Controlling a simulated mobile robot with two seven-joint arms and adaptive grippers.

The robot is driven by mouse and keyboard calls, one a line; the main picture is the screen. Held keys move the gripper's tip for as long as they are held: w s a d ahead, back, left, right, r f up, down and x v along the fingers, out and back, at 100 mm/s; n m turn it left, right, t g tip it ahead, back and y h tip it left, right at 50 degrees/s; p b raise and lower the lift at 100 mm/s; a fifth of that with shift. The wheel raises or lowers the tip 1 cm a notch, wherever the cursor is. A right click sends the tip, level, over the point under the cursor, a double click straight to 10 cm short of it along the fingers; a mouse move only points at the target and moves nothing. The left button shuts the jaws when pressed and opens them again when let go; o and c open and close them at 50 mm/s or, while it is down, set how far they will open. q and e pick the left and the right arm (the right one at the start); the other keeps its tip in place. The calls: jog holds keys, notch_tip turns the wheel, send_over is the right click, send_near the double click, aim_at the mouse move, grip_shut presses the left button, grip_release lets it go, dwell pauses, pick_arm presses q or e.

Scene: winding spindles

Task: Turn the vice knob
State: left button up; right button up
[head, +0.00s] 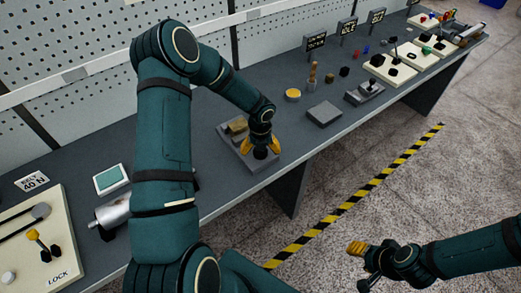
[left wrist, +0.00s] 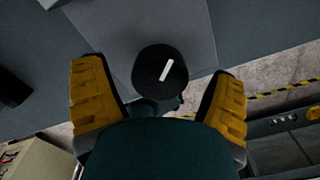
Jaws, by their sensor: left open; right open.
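The vice knob is a black round knob (left wrist: 160,72) with a white line on its top face, seen in the left wrist view between the fingers. In the head view the knob (head: 261,153) shows dark under my left gripper (head: 260,147). The vice is a grey block (head: 237,154) with a brass-coloured part (head: 236,127) on the bench. My left gripper, also in the left wrist view (left wrist: 160,95), is open with one yellow-padded finger on each side of the knob; gaps show on both sides. My right gripper (head: 361,264) is open and empty, off the bench over the floor.
The dark bench (head: 205,190) runs along a pegboard wall. A silver cylinder (head: 112,213) and a cream panel with levers (head: 40,265) are at left. A grey block (head: 324,112), a yellow-topped round piece (head: 293,95) and several boxes with levers stand to the right.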

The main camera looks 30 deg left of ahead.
pick_arm(q)
notch_tip(320, 180, up, 12)
dwell(0.5)
dwell(0.3)
